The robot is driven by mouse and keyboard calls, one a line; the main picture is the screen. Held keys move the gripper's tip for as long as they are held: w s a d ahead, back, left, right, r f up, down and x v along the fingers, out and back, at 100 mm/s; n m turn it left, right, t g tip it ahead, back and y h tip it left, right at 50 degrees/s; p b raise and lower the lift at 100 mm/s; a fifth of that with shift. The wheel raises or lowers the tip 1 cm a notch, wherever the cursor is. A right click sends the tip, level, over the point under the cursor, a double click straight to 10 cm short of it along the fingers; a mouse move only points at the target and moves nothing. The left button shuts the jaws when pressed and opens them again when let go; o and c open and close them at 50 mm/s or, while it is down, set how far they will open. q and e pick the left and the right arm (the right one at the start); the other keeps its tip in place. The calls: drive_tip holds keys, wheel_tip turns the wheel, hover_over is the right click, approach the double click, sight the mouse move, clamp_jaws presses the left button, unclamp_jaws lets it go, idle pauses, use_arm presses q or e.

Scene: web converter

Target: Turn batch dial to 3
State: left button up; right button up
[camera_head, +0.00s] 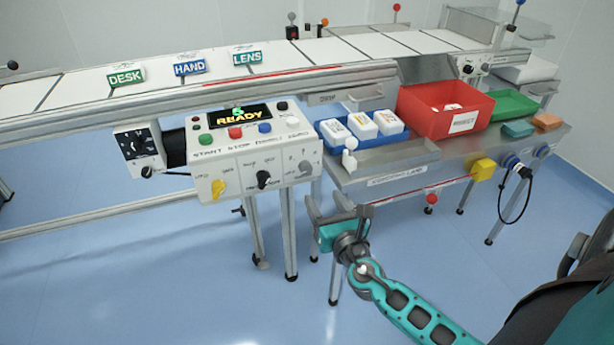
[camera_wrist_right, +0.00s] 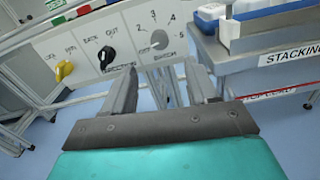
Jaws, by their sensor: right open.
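The batch dial is a grey knob (camera_head: 304,167) at the right end of the white control panel (camera_head: 241,168). In the right wrist view the same grey dial (camera_wrist_right: 159,40) has the numbers 2, 3, 4 and 5 around it; I cannot tell exactly where its pointer stands. My right gripper (camera_head: 337,212) is open and empty, below and to the right of the panel. In the right wrist view its fingers (camera_wrist_right: 160,85) lie apart, below the dial and not touching it. My left gripper is not in view.
A yellow knob (camera_head: 219,187) and a black knob (camera_head: 263,180) sit left of the dial. The display (camera_head: 239,115) reads "READY" below a green 5. A steel table (camera_head: 385,172) with a blue tray and a red bin (camera_head: 415,109) stands to the right.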

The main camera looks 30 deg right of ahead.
sight(307, 172)
drive_tip(key=x, duration=0.9)
drive_tip(key=shift+w+b, duration=0.35)
drive_tip(key=shift+w, duration=0.05)
drive_tip(key=shift+c, duration=0.4)
drive_tip(key=c, duration=1)
